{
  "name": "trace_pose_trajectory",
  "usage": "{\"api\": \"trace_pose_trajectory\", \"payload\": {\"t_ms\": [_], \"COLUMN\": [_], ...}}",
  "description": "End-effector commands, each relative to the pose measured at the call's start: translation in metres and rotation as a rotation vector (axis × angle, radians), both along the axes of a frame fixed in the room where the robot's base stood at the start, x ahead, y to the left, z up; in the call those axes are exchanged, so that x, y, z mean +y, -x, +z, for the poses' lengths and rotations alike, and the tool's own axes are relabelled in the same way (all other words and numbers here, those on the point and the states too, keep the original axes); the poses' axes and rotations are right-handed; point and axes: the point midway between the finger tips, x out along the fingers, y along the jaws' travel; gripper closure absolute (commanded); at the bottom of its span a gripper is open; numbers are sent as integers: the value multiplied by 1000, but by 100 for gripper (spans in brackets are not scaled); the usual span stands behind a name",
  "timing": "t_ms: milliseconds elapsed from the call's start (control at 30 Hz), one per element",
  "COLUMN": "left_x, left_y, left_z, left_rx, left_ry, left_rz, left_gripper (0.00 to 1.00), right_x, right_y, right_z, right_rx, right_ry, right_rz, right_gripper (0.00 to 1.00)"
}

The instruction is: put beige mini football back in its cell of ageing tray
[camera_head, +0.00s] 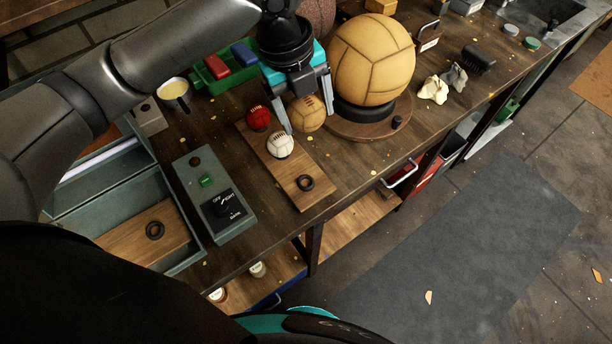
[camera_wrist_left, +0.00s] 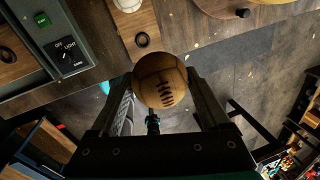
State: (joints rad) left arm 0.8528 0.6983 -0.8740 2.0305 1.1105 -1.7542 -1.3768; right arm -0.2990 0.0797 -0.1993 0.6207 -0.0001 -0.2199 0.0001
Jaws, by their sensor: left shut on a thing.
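The beige mini football (camera_head: 307,114), a small tan ball with dark lacing, is between the fingers of my left gripper (camera_head: 309,120). The wrist view also shows the ball (camera_wrist_left: 160,82) close up, with a finger on each side. A wooden board (camera_head: 273,164) carries a red ball (camera_head: 259,118), a white ball (camera_head: 281,145) and a bare black ring (camera_head: 306,183). At the left, an open grey-green box (camera_head: 196,246) has a wooden floor with another bare black ring (camera_head: 155,230). I cannot tell which is the ageing tray. My right gripper is not in view.
A control box (camera_head: 214,195) with a dial stands between the open box and the board. A large tan ball (camera_head: 373,60) on a round stand is right of my gripper. A green tray (camera_head: 222,70) and a mug (camera_head: 175,92) are behind. The bench's front edge is near the board.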

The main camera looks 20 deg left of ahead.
Motion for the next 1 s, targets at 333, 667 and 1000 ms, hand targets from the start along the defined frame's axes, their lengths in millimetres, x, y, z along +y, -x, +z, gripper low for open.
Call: {"api": "trace_pose_trajectory", "payload": {"t_ms": [333, 667, 1000], "left_x": [0, 0, 0], "left_y": [2, 1, 1], "left_z": [-86, -150, -185], "left_rx": [7, 3, 4], "left_ry": [-2, -2, -2], "left_rz": [-5, -5, -5], "left_gripper": [92, 92, 92], "right_x": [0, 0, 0], "right_y": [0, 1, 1], "right_z": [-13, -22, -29], "right_rx": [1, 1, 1], "right_ry": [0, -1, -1], "right_rz": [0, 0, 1], "right_gripper": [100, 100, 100]}}
